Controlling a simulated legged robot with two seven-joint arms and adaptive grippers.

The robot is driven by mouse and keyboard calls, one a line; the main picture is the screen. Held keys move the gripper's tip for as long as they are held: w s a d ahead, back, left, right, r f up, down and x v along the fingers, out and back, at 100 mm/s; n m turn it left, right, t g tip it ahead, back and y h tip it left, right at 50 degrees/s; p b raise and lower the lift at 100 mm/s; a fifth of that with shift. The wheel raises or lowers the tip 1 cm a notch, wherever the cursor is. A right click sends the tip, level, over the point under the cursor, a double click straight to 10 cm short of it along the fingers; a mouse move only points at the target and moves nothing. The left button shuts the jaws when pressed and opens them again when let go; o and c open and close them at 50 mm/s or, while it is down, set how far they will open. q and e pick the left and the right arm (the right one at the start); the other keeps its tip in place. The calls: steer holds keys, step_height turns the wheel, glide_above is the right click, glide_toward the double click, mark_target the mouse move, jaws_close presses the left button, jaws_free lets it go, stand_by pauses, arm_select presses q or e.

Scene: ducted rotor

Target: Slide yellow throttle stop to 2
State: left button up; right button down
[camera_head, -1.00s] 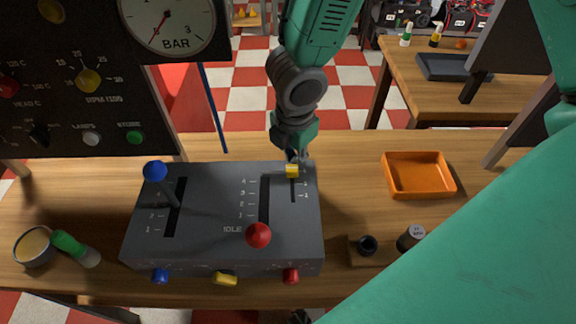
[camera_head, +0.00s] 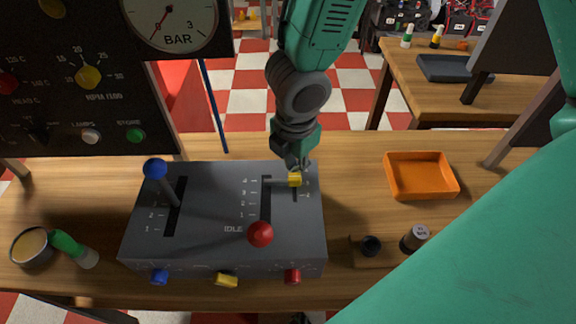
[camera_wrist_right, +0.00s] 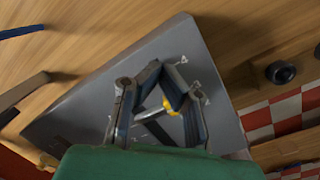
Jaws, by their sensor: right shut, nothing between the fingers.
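The yellow throttle stop (camera_head: 295,180) sits in the short right-hand slot of the dark grey control box (camera_head: 212,215), toward the slot's far end. Small numbers stand beside this slot, but I cannot tell which mark the stop is level with. My right gripper (camera_head: 298,167) comes down from above at the stop's far side, close to it; contact is unclear. Its fingers are shut with nothing between them. In the right wrist view, the fingers (camera_wrist_right: 160,85) partly hide the yellow stop (camera_wrist_right: 169,108). My left gripper is not in view.
A red-knobbed lever (camera_head: 260,233) stands at IDLE in the middle slot, and a blue-knobbed lever (camera_head: 155,169) in the left slot. An orange tray (camera_head: 421,192) lies to the right. A gauge panel (camera_head: 95,110) rises behind at left.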

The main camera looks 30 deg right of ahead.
steer(key=shift+s+a, duration=0.25)
steer(key=shift+a, duration=0.05)
steer(key=shift+s+a+b, duration=0.45)
steer(key=shift+s+b, duration=0.2)
steer(key=shift+s, duration=0.2)
stand_by(0.6)
steer(key=shift+w+d+p, duration=0.2)
steer(key=shift+w+p, duration=0.15)
steer(key=shift+p, duration=0.05)
steer(key=shift+w+d+p, duration=0.3)
steer(key=shift+w+d, duration=0.05)
steer(key=shift+w, duration=0.2)
steer(key=r+p, duration=0.6)
steer(key=shift+s+a, duration=0.2)
steer(key=shift+s, duration=0.15)
